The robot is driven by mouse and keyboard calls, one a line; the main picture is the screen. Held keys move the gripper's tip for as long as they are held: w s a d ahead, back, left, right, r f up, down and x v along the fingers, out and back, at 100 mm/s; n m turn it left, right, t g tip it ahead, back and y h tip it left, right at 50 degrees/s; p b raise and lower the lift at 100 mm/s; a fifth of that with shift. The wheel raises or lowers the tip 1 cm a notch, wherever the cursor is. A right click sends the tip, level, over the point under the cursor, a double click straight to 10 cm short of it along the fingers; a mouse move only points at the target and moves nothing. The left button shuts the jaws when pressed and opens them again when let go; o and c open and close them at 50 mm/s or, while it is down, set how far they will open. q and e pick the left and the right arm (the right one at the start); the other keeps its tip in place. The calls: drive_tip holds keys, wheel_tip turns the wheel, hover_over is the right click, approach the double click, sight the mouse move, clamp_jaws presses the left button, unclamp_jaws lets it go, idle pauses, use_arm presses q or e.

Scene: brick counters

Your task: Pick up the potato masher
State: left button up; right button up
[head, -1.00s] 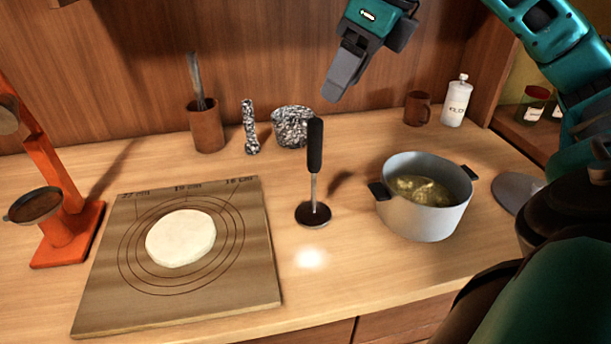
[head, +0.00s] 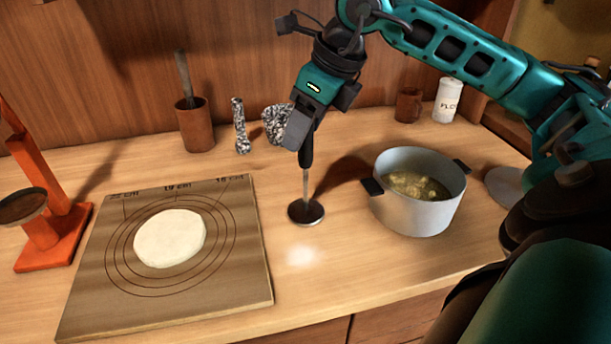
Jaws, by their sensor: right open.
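The potato masher (head: 306,187) stands upright on the wooden counter, with a dark round base, a thin metal shaft and a black handle. My right gripper (head: 297,135) comes down from above, right at the top of the masher's handle. Its grey fingers hide the upper part of the handle. The jaws are open; I cannot tell whether the handle is between them or behind them. My left gripper does not show.
A grey pot (head: 419,208) with food inside stands right of the masher. A board (head: 95,265) with flat dough (head: 169,238) lies to the left. Behind are a granite mortar (head: 273,122), a pestle (head: 241,128) and a brown utensil cup (head: 195,127).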

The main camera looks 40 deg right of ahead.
drive_tip(key=shift+c, duration=0.3)
clamp_jaws()
drive_tip(key=shift+r, duration=0.15)
idle(0.3)
